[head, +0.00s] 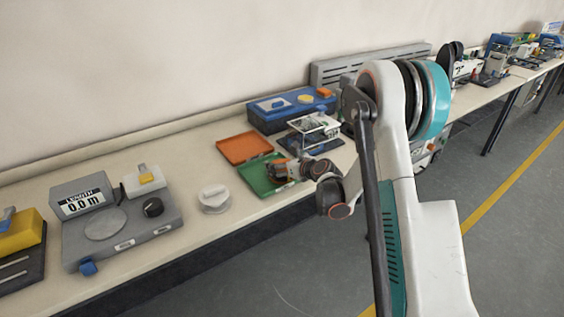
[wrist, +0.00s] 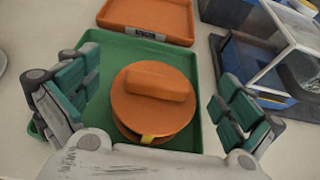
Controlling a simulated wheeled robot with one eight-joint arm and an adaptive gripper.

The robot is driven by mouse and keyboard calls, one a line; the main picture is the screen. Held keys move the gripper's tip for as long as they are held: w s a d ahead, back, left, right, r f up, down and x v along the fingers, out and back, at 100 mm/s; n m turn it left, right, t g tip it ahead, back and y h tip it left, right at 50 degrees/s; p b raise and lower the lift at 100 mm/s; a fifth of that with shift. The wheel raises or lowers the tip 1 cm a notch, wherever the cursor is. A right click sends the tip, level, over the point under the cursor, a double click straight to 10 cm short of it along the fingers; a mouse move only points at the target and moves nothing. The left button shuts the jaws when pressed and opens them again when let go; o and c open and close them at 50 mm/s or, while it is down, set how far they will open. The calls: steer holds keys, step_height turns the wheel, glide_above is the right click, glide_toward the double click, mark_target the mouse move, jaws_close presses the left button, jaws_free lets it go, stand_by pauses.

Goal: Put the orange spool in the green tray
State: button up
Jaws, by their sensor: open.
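The orange spool (wrist: 152,110), a round disc with a raised bar on top and a small yellow mark at its near edge, sits inside the green tray (wrist: 112,48) in the wrist view. My gripper (wrist: 158,94) is open, with one finger on each side of the spool and a visible gap on both sides. In the head view my gripper (head: 284,173) is over the right part of the green tray (head: 253,179). There the gripper largely hides the spool.
An orange tray (head: 244,148) lies just behind the green one. A blue box (head: 290,108) and a clear-sided device (head: 315,128) stand behind and right. A white round object (head: 214,198) and a grey length gauge (head: 120,220) are to the left.

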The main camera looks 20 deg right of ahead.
steer(key=p+v, duration=0.2)
steer(key=v, duration=0.9)
steer(key=shift+p, duration=0.3)
steer(key=shift+s+r, duration=0.1)
steer(key=shift+s, duration=0.05)
steer(key=s+d+r+m+t+h, duration=0.1)
steer(key=s+r+m+t+h, duration=0.25)
steer(key=r+m, duration=0.85)
steer(key=s+d+r+m+t+h, duration=0.15)
steer(key=r+m+h, duration=0.45)
steer(key=r, duration=1)
steer(key=s+f+m+g, duration=0.2)
steer(key=s+m+g, duration=0.3)
steer(key=s+m, duration=0.8)
steer(key=s+a+f+m+g+y, duration=0.2)
steer(key=s+a+f+m, duration=0.2)
steer(key=s, duration=0.4)
steer(key=s+a+f+m+g+y, duration=0.3)
steer(key=s+a+f+m, duration=0.1)
steer(key=s, duration=0.4)
steer(key=shift+a+f, duration=0.55)
steer(key=shift+f, duration=0.4)
